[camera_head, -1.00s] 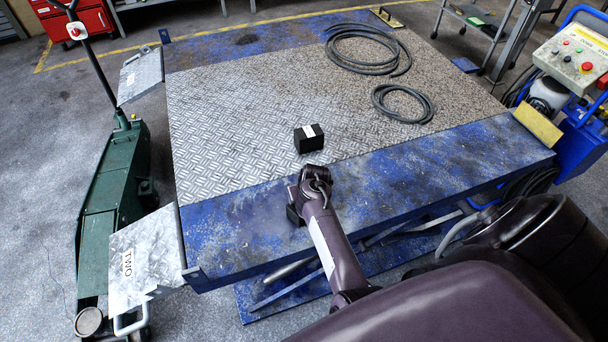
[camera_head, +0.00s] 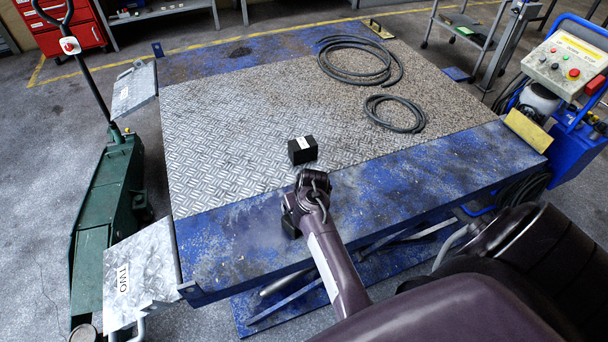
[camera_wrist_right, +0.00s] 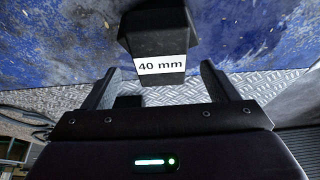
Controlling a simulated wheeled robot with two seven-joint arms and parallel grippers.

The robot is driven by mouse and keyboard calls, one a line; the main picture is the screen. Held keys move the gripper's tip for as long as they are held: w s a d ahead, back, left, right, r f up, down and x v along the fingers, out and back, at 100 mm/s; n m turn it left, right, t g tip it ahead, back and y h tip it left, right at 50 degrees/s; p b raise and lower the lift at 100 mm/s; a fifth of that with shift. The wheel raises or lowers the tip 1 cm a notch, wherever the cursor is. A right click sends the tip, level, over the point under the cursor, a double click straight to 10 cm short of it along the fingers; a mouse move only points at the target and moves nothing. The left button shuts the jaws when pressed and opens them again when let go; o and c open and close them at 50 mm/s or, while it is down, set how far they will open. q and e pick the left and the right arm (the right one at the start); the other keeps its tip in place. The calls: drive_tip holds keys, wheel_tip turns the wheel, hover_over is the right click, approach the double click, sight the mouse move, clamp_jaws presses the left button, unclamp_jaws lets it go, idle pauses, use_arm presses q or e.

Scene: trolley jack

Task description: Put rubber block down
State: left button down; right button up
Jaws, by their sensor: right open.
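A black rubber block (camera_wrist_right: 157,35) with a white "40 mm" label stands on the blue front strip of the lift platform. In the head view it is a dark shape (camera_head: 290,227) mostly hidden under my right gripper (camera_head: 293,214). In the right wrist view my right gripper (camera_wrist_right: 160,72) is open. Its fingers are spread to either side of the block's near end, with gaps on both sides and no visible contact. A second black block (camera_head: 302,150) with a white label stands on the chequer plate farther back. My left gripper is not in view.
The lift platform (camera_head: 215,130) has two coiled hoses (camera_head: 395,113) at its back right. A green trolley jack (camera_head: 103,215) stands at its left, beside a ramp flap marked TWO (camera_head: 140,270). A blue control cart (camera_head: 575,140) stands at right. The left chequer plate is mostly clear.

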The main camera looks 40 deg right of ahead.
drive_tip(key=v, duration=0.7)
drive_tip(key=shift+s, duration=0.1)
drive_tip(key=s+a+r+n+y, duration=0.1)
drive_tip(key=s+a+r+n, duration=0.1)
drive_tip(key=s+a+r, duration=0.5)
drive_tip(key=s+a+r+n, duration=0.25)
drive_tip(key=s+a, duration=0.25)
drive_tip(key=s, duration=0.5)
wheel_tip(320, 180, down, 34)
drive_tip(key=s+g+b, duration=0.2)
drive_tip(key=s+b, duration=0.1)
drive_tip(key=s+d+f+g+b, duration=0.1)
drive_tip(key=s+d+f, duration=0.2)
drive_tip(key=s+f, duration=1.5)
drive_tip(key=shift+s+f+n+b, duration=0.25)
drive_tip(key=shift+f+n+b, duration=0.1)
drive_tip(key=shift+f, duration=0.1)
